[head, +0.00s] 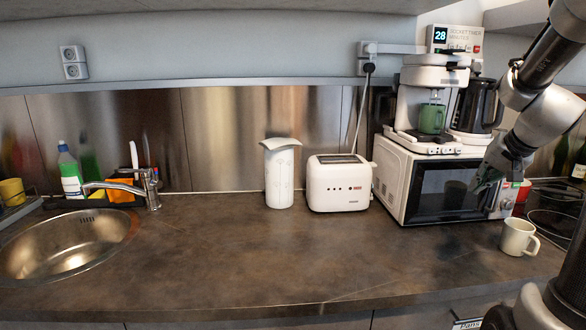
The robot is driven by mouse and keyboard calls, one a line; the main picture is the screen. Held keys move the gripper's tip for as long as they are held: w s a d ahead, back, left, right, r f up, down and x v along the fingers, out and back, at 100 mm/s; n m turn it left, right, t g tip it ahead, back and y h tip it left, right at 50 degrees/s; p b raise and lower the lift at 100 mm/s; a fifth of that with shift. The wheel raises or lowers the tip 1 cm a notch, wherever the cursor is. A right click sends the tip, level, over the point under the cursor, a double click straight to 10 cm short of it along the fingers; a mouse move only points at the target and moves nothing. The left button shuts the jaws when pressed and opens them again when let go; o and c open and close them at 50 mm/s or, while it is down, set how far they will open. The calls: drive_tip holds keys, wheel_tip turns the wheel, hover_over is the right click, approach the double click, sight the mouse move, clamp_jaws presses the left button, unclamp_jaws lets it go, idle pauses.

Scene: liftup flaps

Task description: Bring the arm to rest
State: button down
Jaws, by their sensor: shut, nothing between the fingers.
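My arm (541,112) reaches in from the upper right and bends down in front of the right part of the microwave (436,186). My gripper (489,181) is at its end, dark and small in the picture, in front of the microwave door. It is shut and holds nothing. It is above and left of the white mug (518,237) on the counter, apart from it. The microwave door looks closed.
A coffee machine (424,80) stands on the microwave, with a green cup (431,118) in it. A white toaster (338,183), a white canister (279,174) and a sink (62,243) are to the left. The middle front of the counter (230,255) is clear.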

drive_tip(key=s+a+r+n+g, duration=0.1)
drive_tip(key=s+a+n, duration=0.3)
drive_tip(key=s+a, duration=0.3)
drive_tip(key=s+a+r+n+g, duration=0.1)
drive_tip(key=s+a+n, duration=0.3)
drive_tip(key=s, duration=1.1)
drive_tip(key=a, duration=0.3)
drive_tip(key=shift+g, duration=0.3)
idle(5.2)
